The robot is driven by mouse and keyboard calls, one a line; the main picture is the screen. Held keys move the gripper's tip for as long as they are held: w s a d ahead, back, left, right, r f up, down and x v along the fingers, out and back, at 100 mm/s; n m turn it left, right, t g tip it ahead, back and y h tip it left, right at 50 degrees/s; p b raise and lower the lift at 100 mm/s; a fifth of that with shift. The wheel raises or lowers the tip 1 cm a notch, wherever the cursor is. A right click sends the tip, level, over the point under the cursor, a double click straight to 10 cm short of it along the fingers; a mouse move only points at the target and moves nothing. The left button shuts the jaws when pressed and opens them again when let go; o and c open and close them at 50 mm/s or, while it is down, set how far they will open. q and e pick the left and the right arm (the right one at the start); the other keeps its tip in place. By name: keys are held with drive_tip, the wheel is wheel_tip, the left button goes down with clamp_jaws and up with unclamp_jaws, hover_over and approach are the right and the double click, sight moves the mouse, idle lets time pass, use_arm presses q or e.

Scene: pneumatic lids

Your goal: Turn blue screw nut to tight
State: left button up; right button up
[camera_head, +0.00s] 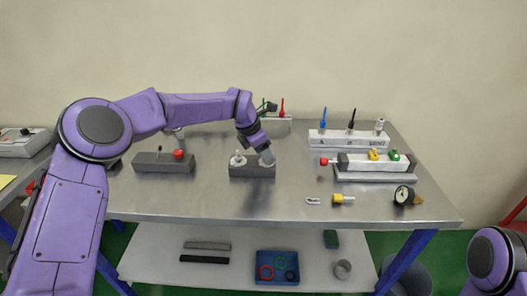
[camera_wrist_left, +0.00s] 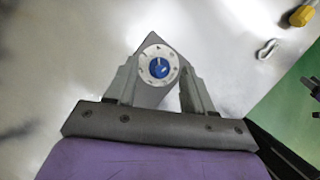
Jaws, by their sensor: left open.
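The blue screw nut (camera_wrist_left: 159,68) sits at the centre of a round white dial with dark marks (camera_wrist_left: 147,74), on a grey block (camera_wrist_left: 150,45). My left gripper (camera_wrist_left: 158,80) is open, with one finger on each side of the dial; I cannot tell whether they touch it. In the head view my left gripper (camera_head: 267,158) points down over the right part of the grey block (camera_head: 250,173) and hides the nut there. A white fitting (camera_head: 238,160) stands on the block's left part. My right gripper is out of view.
A block with a red knob (camera_head: 178,154) stands to the left. A white rack of tools (camera_head: 345,140) and a grey fixture (camera_head: 375,165) stand right. A clip (camera_head: 312,201), yellow-ended part (camera_head: 338,199) and gauge (camera_head: 403,195) lie near the front right. The front middle is clear.

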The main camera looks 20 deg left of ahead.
use_arm(q)
drive_tip(key=shift+c, duration=0.3)
clamp_jaws()
drive_tip(key=shift+f, duration=0.1)
